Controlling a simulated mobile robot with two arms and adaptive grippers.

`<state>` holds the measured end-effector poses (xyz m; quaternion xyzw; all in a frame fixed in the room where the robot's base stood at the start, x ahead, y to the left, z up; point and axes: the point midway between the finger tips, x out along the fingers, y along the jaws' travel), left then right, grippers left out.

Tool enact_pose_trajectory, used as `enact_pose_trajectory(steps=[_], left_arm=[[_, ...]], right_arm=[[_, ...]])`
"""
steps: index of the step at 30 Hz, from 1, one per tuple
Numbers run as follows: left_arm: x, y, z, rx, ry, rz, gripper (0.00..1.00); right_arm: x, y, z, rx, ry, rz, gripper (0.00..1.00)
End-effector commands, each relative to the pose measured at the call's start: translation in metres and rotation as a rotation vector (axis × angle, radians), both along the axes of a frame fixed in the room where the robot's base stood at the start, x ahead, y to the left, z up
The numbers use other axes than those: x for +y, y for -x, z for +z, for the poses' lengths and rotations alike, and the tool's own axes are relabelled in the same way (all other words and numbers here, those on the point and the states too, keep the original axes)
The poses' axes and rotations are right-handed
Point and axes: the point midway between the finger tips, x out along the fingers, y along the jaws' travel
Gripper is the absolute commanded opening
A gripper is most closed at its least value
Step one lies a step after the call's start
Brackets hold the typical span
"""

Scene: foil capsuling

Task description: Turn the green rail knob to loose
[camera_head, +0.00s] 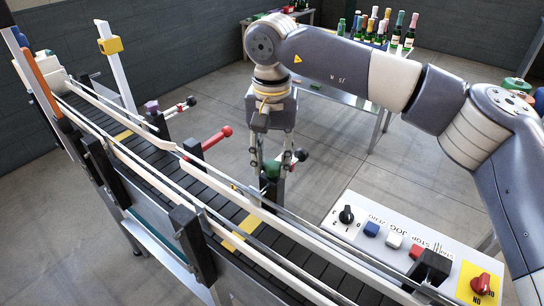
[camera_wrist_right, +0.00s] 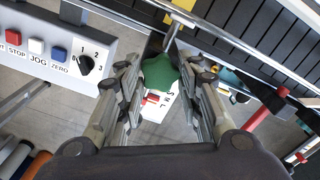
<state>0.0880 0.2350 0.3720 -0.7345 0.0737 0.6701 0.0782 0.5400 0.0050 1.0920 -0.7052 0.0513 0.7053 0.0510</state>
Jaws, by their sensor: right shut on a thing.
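My left gripper is in neither view.
The conveyor (camera_head: 165,190) with its rails runs diagonally. A control panel (camera_head: 385,222) with switches stands at right. Bottles (camera_head: 380,28) stand on a table behind.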

Motion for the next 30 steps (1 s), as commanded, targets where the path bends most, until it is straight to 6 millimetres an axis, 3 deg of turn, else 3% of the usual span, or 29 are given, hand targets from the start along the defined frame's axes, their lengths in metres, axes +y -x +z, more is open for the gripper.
enact_pose_trajectory(steps=[15,30], left_arm=[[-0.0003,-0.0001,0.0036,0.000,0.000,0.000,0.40],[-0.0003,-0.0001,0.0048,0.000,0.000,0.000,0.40]], right_arm=[[0.0002,-0.0005,0.0012,-0.002,-0.002,0.462,0.09],[0.0003,-0.0007,0.0015,-0.003,-0.002,0.682,0.09]])
